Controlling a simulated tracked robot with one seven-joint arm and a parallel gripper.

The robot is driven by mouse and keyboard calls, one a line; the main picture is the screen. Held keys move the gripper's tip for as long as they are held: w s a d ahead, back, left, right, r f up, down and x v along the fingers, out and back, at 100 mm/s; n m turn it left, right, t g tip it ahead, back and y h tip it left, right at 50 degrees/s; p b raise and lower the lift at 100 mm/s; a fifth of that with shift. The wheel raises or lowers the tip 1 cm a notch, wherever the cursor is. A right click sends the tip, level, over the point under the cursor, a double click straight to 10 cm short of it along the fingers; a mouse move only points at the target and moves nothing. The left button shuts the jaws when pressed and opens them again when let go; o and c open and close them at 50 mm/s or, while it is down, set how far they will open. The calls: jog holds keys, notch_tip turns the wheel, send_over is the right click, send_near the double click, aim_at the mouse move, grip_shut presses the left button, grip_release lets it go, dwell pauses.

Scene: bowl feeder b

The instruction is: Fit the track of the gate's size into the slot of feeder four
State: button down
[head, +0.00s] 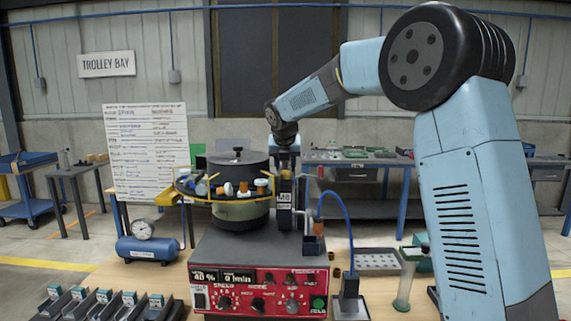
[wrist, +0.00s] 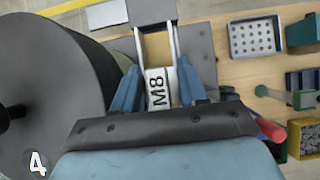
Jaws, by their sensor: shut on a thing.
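My gripper (wrist: 160,88) is shut on a narrow piece marked M8, which I take for the track (wrist: 158,92). Its white label lies between the blue fingers, and two pale rails run past it. In the head view my gripper (head: 286,160) points down at the right side of the bowl, above a dark upright part with an M8 label (head: 284,197). I cannot tell whether that label is on the held piece or the gate. The feeder bowl (head: 238,168) also shows in the wrist view (wrist: 65,70), with a 4 near it. The slot is hidden.
Several dark tracks with blue blocks (head: 105,302) lie at the front left. The red control panel (head: 258,290) is below the bowl. A blue hose (head: 343,215) and an orange-topped post (head: 318,228) stand close on the right. A perforated tray (head: 375,262) lies further right.

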jog(key=shift+f, duration=0.75)
jog(key=c, duration=0.5)
grip_release()
jog(key=shift+f, duration=0.1)
jog(key=v, duration=1.3)
jog(key=shift+s+r, duration=0.2)
jog(key=shift+r, duration=0.1)
